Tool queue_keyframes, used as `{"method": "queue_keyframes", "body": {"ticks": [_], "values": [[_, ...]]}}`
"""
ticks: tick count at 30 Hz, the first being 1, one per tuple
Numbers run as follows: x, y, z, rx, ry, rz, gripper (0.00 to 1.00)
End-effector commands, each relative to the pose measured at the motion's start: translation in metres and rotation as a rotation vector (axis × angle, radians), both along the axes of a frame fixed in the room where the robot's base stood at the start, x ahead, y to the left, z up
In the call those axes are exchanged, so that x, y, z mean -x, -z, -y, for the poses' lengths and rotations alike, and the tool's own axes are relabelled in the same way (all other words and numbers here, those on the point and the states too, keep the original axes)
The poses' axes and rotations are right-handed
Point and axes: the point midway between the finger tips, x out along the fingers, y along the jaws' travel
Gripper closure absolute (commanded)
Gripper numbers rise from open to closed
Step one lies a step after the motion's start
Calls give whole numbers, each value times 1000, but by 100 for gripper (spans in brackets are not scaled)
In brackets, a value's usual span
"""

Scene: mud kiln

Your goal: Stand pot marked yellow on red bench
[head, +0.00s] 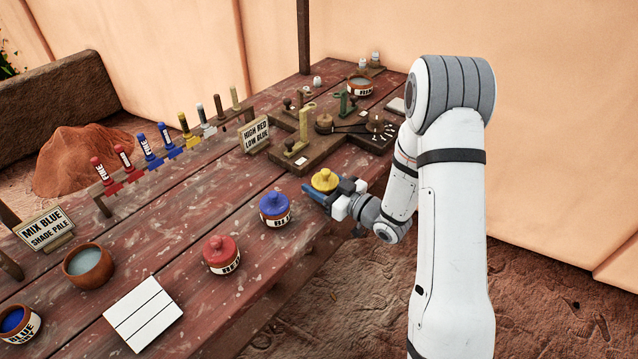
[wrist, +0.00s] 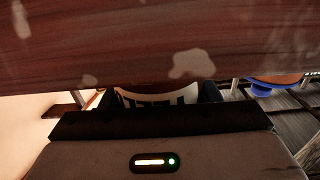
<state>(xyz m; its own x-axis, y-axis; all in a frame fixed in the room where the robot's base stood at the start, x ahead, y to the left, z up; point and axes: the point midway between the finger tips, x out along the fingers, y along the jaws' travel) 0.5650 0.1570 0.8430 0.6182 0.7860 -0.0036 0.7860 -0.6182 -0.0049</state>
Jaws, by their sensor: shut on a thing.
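The pot marked yellow (head: 325,181), with a yellow knobbed lid, is at the near right edge of the worn red wooden bench (head: 185,215). My gripper (head: 335,196) is shut on it from the right and hides most of its body. In the wrist view the pot's pale label with dark letters (wrist: 155,98) shows between the dark jaws, and the bench surface (wrist: 120,40) fills the top. I cannot tell whether the pot touches the bench top.
A blue-lidded pot (head: 275,210) stands just left of the held pot, with a red-lidded pot (head: 221,254) farther left. A wooden fixture (head: 325,140) lies behind. A white lined tile (head: 143,314), a bowl (head: 88,265) and signs occupy the left part.

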Motion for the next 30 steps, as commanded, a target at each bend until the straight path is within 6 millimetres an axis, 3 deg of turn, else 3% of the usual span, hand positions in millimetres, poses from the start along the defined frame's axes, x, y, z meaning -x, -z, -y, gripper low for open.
{"method": "queue_keyframes", "body": {"ticks": [10, 11, 18, 30], "values": [[0, 3, -1, 0, -1, 3, 72], [0, 3, -1, 0, -1, 1, 44], [0, 2, -1, 0, -1, 1, 24], [3, 0, 4, 1, 1, 1, 23]]}}
